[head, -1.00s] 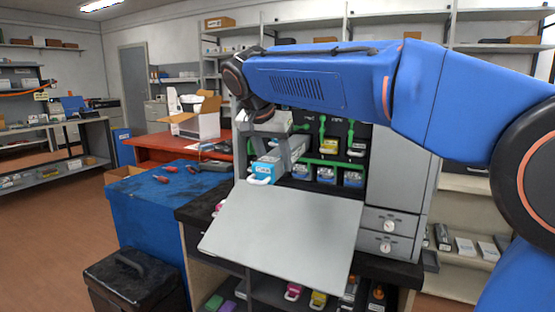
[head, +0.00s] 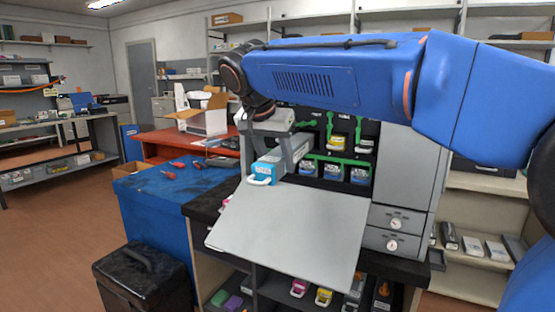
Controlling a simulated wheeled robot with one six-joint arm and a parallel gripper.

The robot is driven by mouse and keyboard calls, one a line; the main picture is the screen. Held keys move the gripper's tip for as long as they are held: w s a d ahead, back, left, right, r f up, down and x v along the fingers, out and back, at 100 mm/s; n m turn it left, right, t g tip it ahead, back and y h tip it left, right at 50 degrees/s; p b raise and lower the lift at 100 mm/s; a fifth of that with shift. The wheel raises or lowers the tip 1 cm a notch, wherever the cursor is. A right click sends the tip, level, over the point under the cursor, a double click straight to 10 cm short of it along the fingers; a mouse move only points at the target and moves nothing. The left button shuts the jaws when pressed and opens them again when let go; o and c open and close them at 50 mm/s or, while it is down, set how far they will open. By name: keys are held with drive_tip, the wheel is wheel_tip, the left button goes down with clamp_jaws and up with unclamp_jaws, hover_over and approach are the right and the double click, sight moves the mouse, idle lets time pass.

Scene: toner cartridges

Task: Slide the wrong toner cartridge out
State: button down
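The printer (head: 398,165) stands open with its flat grey front flap (head: 290,235) folded down. A cyan toner cartridge (head: 264,170) with a white loop handle juts out of the left side of the bay, above the flap's far left corner. My gripper (head: 287,160) comes down over it, and a grey finger shows along its right side. The gripper looks shut on it; the other finger is hidden. A yellow cartridge (head: 337,142) and one with a pale handle (head: 364,146) sit in the upper row. Blue-labelled cartridges (head: 334,171) fill the lower row.
Green levers (head: 329,122) stand above the upper slots. A blue workbench (head: 155,195) with red-handled tools and a black toolbox (head: 145,275) are at left. Magenta (head: 299,288) and yellow (head: 323,296) cartridges sit on the shelf below the flap.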

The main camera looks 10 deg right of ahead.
sight(268, 160)
drive_tip(key=shift+r, duration=0.1)
drive_tip(key=shift+s+a+r, duration=0.3)
drive_tip(key=shift+s+a, duration=0.2)
drive_tip(key=shift+s, duration=0.15)
drive_tip(key=shift+s+a+r, duration=0.35)
drive_tip(key=shift+s+a, duration=0.1)
drive_tip(key=shift+s, duration=0.25)
drive_tip(key=shift+s+a+r, duration=0.3)
drive_tip(key=shift+s+a, duration=0.2)
drive_tip(key=shift+s, duration=0.15)
drive_tip(key=shift+a, duration=0.1)
